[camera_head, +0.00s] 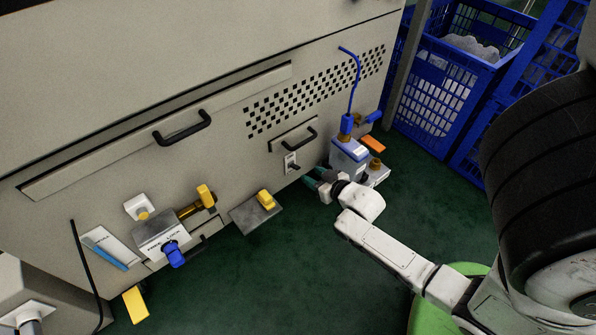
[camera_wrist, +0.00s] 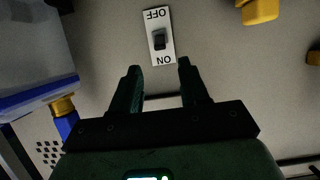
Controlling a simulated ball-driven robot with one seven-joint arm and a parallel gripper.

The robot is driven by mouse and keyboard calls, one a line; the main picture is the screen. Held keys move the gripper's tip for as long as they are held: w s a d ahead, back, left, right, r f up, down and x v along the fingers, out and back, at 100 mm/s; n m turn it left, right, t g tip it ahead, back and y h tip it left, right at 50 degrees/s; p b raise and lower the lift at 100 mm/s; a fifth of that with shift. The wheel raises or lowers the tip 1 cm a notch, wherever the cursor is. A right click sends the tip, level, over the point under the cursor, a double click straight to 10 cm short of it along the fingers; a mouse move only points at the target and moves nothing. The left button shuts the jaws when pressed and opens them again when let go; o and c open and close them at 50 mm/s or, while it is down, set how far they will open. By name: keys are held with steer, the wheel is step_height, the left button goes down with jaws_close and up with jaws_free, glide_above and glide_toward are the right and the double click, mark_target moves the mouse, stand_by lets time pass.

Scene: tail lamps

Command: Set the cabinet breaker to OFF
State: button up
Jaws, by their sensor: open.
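The breaker (camera_head: 291,163) is a small white plate with a dark switch, low on the front of the grey cabinet (camera_head: 100,90). In the wrist view the breaker plate (camera_wrist: 158,36) reads OFF at the top and ON at the bottom, upside down. Its dark toggle (camera_wrist: 159,40) sits near the middle; I cannot tell which way it is set. My gripper (camera_head: 312,182) is near the breaker, to its right and below in the head view. In the wrist view my gripper (camera_wrist: 158,65) is open and empty, its fingertips just short of the plate's ON end.
A blue-topped device (camera_head: 350,152) with a blue hose stands right of the breaker. A yellow-knobbed grey box (camera_head: 257,212) and a valve block (camera_head: 160,238) are to the left. Black handles (camera_head: 298,143) stick out of the cabinet. Blue crates (camera_head: 440,85) stand behind.

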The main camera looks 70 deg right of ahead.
mark_target(299, 168)
steer(key=b+x, duration=0.3)
steer(key=x, duration=0.4)
steer(key=shift+a+f+b, duration=0.15)
steer(key=shift+f+b, duration=0.05)
steer(key=shift+b, duration=0.1)
steer(key=shift+b+x, duration=0.45)
steer(key=shift+x, duration=0.35)
steer(key=shift+r, duration=0.1)
steer(key=shift+c, duration=0.2)
jaws_close()
